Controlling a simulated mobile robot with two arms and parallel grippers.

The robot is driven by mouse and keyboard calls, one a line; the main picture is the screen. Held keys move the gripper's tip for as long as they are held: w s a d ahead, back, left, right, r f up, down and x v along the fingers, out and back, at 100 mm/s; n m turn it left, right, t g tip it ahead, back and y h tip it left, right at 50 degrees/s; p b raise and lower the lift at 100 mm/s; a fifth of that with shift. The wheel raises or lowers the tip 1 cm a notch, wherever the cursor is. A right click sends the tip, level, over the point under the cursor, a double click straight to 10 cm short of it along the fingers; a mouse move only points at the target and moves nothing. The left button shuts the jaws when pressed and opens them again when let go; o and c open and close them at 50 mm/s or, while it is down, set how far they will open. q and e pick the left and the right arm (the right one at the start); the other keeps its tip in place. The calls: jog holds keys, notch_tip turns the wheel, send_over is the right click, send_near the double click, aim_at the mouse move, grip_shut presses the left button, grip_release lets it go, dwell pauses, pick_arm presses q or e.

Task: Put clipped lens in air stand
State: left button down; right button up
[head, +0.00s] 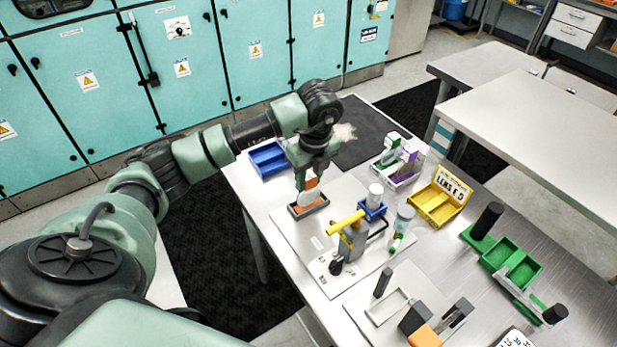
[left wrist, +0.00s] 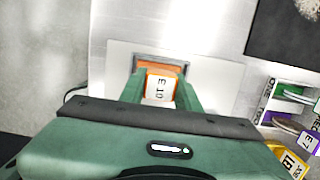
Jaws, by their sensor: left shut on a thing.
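My left gripper (head: 309,184) points down over a small dark tray with an orange-brown inside (head: 309,208). It is shut on an orange clip (head: 311,182), with a pale, rounded lens (head: 308,198) just below it. In the left wrist view the clip's white, lettered face (left wrist: 160,88) shows between the two green fingers, in front of the tray (left wrist: 160,65). I cannot tell whether the lens touches the tray. On the same white board stands a grey device with a yellow tube (head: 346,223), perhaps the air stand. My right gripper is not in view.
A blue tray (head: 269,158) lies behind the gripper. A white rack with green and purple pieces (head: 399,165), a yellow bin (head: 440,198) and a clear bottle (head: 403,217) stand to the right. A second board (head: 398,303) lies in front.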

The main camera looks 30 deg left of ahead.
pick_arm(q)
jog(key=c, duration=1)
grip_release()
jog(key=shift+f, duration=0.1)
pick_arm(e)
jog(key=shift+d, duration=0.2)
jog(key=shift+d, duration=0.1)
pick_arm(q)
jog(key=shift+r, duration=0.45)
jog(key=r, duration=0.1)
jog(key=r+b, duration=0.1)
jog(key=r, duration=0.3)
jog(key=shift+d+r+b, duration=0.15)
jog(key=shift+d+b, duration=0.25)
jog(key=shift+s+d+r, duration=0.1)
jog(key=shift+d+r, duration=0.05)
jog(key=shift+r, duration=0.85)
jog(key=shift+s+d+r, duration=0.15)
jog(key=shift+r, duration=0.85)
jog(key=shift+s+d+r, duration=0.1)
jog(key=shift+d+r, duration=0.05)
jog(key=shift+r, duration=0.85)
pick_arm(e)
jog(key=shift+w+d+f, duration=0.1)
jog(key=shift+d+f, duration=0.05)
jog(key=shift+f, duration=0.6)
